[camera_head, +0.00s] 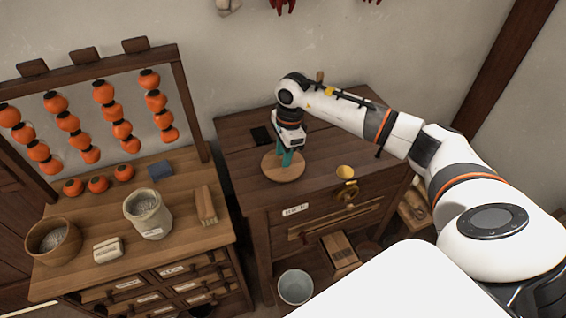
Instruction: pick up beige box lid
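A round, flat, light-wood disc (271,172) lies on the dark wooden cabinet top, and it looks like the beige lid. My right gripper (286,158) comes down from above with teal fingers over the disc's upper middle. The fingers look close to the disc or touching it. They hide any knob there, so I cannot tell if they are open or shut on it. My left gripper is not in view.
A black square (261,135) lies on the cabinet top (236,165), and a small yellow funnel-like cup (345,172) is at its front edge. The left chest holds a stone-coloured jar (149,212), a wooden bowl (52,238) and a brush-like block (206,206). A pail (295,287) stands below.

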